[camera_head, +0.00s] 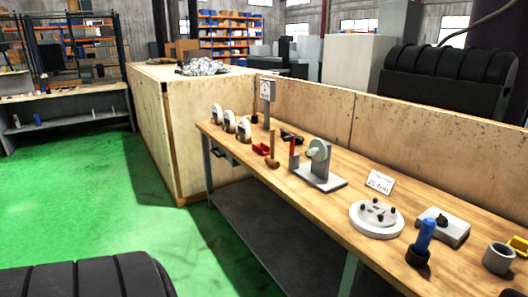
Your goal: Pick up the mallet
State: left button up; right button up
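A brown upright piece (272,150) with a thin handle and a wider foot stands on the wooden workbench (330,205), left of the grey grinding fixture (318,175). It looks like a mallet standing on its head, but it is small and I cannot be sure. A blue-handled tool (424,238) with a black lower end stands near the bench's front edge. I cannot tell whether it is a mallet too. Neither of my grippers shows in the head view.
The bench also holds white-faced wheels (229,121), a red part (261,149), a round grey plate (376,219), a small sign (380,183), a grey block (442,227) and a grey ring (498,258). A plywood crate (200,130) stands behind. Green floor (90,200) is open at left.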

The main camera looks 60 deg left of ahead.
aim_at(270, 160)
jog(key=i+u, duration=0.1)
jog(key=u, duration=0.4)
jog(key=l+u, duration=0.15)
jog(key=u, duration=0.3)
jog(key=i+l+u, duration=0.1)
jog(key=u, duration=0.4)
jog(key=l+u, duration=0.15)
jog(key=u, duration=0.3)
